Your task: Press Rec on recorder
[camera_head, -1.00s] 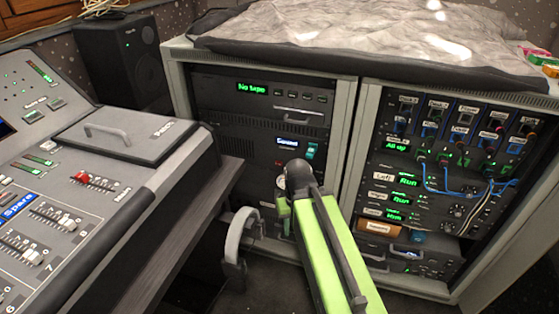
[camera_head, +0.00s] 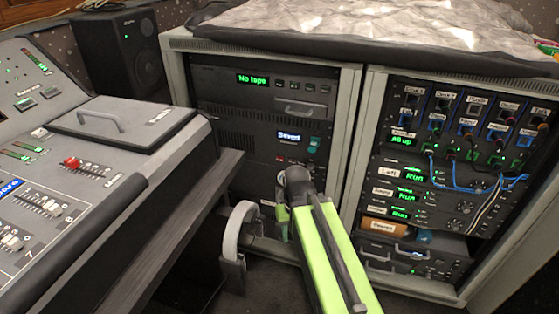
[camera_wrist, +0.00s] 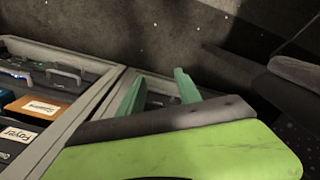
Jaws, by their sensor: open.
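The recorder (camera_head: 262,90) is a dark unit near the top of the left rack. Its green display (camera_head: 253,79) reads "No tape". A row of small buttons (camera_head: 300,86) sits right of the display; their labels are too small to read, so I cannot tell which is Rec. My gripper (camera_head: 283,222) is low in front of the left rack, well below the recorder, and partly hidden by my arm. In the wrist view, its two green fingers (camera_wrist: 158,88) are apart with nothing between them. The recorder's buttons do not show clearly in the wrist view.
A unit with a "Saved" display (camera_head: 289,135) sits below the recorder. The right rack (camera_head: 352,150) holds patch cables and several labelled units. The mixing desk (camera_head: 150,130) stands on the left, with headphones (camera_head: 236,235) hanging by it. A speaker (camera_head: 120,50) stands behind.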

